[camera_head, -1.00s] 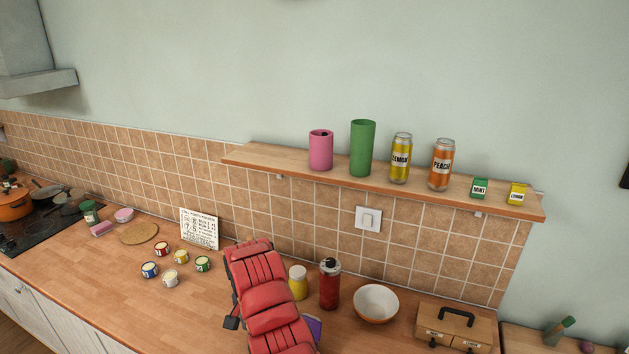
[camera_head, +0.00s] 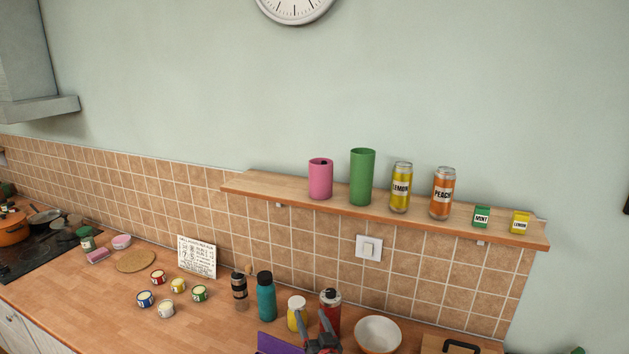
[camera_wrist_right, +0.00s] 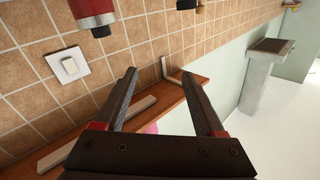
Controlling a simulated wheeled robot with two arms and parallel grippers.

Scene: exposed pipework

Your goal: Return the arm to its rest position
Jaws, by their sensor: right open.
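My right gripper (camera_head: 326,327) is at the bottom of the head view, in front of the red bottle (camera_head: 331,308) and beside the yellow jar (camera_head: 297,313). In the right wrist view its two dark fingers (camera_wrist_right: 165,95) are spread apart with nothing between them. Most of the right arm is below the head view's edge. My left gripper does not show.
A wooden shelf (camera_head: 240,184) holds cups, cans and small boxes. On the counter (camera_head: 80,300) stand a teal bottle (camera_head: 266,296), a dark tumbler (camera_head: 240,291), a white bowl (camera_head: 378,334) and a purple item (camera_head: 278,343). Several small tins are at the left.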

